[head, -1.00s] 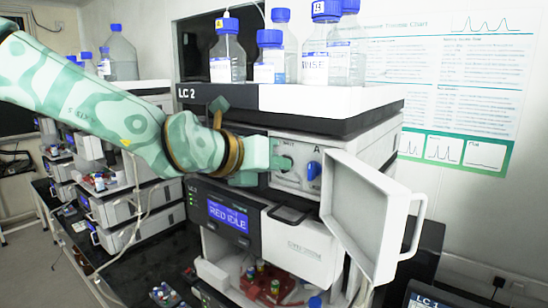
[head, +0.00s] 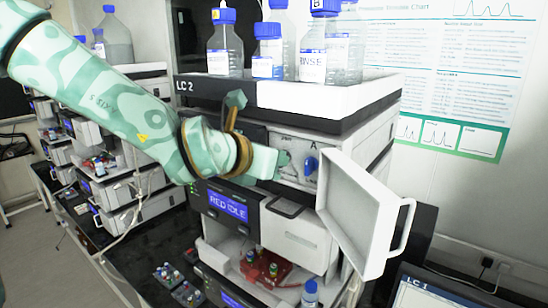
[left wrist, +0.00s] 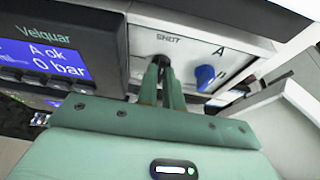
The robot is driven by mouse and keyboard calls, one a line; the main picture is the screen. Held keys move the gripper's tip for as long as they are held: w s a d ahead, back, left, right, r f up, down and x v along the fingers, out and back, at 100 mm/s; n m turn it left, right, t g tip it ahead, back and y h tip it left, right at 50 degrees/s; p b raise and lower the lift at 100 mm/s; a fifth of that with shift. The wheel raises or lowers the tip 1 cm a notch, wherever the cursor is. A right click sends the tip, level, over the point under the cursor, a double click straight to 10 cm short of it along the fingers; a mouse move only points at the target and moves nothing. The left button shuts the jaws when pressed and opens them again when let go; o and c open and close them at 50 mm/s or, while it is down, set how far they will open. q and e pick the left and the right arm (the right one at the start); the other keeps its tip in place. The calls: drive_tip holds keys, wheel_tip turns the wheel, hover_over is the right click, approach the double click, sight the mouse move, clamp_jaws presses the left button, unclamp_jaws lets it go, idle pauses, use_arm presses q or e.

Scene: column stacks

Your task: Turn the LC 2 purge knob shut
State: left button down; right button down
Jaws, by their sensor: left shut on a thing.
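The LC 2 unit (head: 185,86) stands in the middle of the head view with its white side door open. My left gripper (head: 284,159) reaches its front panel from the left. In the left wrist view the two green fingers (left wrist: 165,80) are closed together on a small dark knob (left wrist: 162,61), just below a marking that seems to read SHUT. The fingers cover most of this knob, so its angle cannot be read. A blue knob (left wrist: 205,75) marked A sits to its right, apart from the fingers; it also shows in the head view (head: 311,165). My right gripper is not in view.
The open door (head: 350,210) juts out right of the panel, close to the blue knob. Blue-capped bottles (head: 313,50) stand on top of LC 2. Its display (head: 228,207) reads RED IDLE; the wrist view's display (left wrist: 45,60) reads A ok, 0 bar. A red tray (head: 262,270) lies below.

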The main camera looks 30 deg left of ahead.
use_arm(q)
drive_tip(key=shift+f, duration=0.2)
drive_tip(key=c, duration=1.5)
unclamp_jaws()
drive_tip(key=shift+r, duration=0.1)
drive_tip(key=shift+c, duration=0.2)
drive_tip(key=b+v, duration=0.6)
drive_tip(key=v, duration=1)
drive_tip(key=shift+r+b, duration=0.2)
drive_tip(key=shift+b, duration=0.15)
drive_tip(key=shift+s, duration=0.1)
